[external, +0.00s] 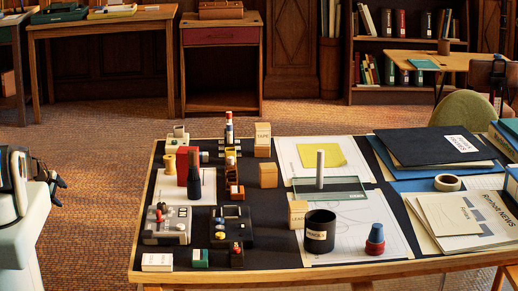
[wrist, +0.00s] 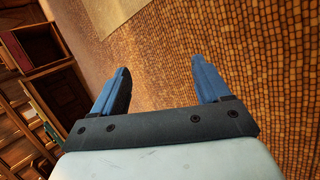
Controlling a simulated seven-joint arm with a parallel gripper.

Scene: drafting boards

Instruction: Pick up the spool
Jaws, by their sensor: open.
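A small pale yellow, spool-shaped thing (external: 169,166) stands upright near the left edge of the dark drafting board, left of a red block (external: 183,166). It looks like the spool, but it is small in the picture. My gripper (external: 60,193) is at the far left, off the table and well left of the board. In the wrist view my gripper (wrist: 162,85) shows two blue fingers spread apart with nothing between them. Only floor and furniture show beyond them; the spool is not in that view.
The table (external: 140,235) is crowded on its left side with devices, blocks and a dark bottle (external: 194,182). A black pencil cup (external: 320,231), a tape roll (external: 447,183) and folders (external: 435,147) lie further right. Open floor separates my gripper from the table.

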